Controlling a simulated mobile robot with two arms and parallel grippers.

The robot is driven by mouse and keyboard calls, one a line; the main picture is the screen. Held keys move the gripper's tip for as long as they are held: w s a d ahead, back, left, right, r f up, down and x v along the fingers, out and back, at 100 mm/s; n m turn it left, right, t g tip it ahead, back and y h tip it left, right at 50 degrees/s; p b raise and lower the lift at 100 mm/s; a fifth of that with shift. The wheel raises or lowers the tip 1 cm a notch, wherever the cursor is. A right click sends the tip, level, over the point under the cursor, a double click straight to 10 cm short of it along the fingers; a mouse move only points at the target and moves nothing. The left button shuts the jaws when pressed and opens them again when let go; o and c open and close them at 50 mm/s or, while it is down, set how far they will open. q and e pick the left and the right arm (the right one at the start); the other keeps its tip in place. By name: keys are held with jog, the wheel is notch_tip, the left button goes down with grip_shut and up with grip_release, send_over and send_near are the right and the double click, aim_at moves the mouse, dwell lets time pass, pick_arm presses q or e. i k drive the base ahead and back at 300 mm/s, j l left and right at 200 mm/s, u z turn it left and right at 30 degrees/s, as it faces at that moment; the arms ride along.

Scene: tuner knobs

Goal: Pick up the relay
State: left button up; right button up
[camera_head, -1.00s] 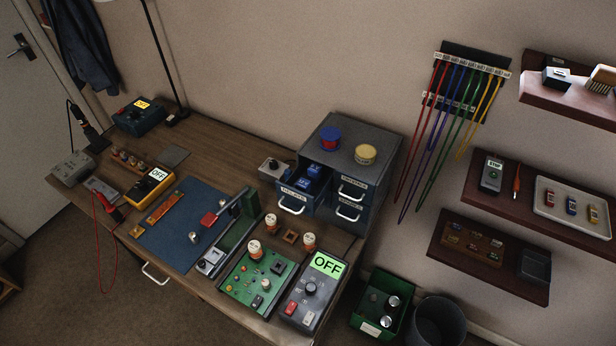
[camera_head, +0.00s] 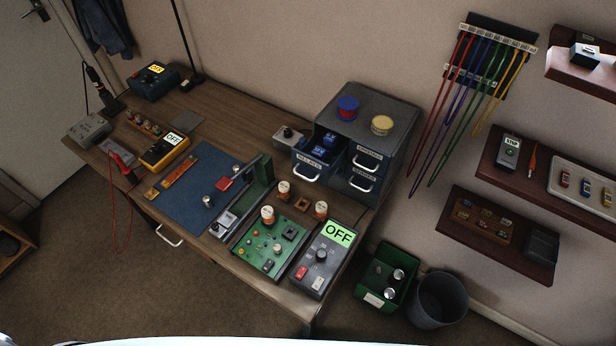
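Blue relays (camera_head: 328,143) lie in the open top-left drawer of the dark cabinet (camera_head: 372,100). The drawer (camera_head: 318,165) has a white handle and a label that seems to read RELAYS. The front wall hides the lower parts of the blocks. They are small in the picture, and I cannot tell exactly how many there are. Neither of my grippers shows in the head view.
The wooden desk (camera_head: 243,120) carries a blue mat (camera_head: 187,203), a green circuit board (camera_head: 268,245) and a grey tester (camera_head: 325,262) reading OFF. A green bin (camera_head: 385,275) and a waste bin (camera_head: 440,300) stand right of the desk. Floor in front is clear.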

aim_at(318, 153)
jog(key=k+l+u, duration=0.5)
jog(key=u, duration=0.25)
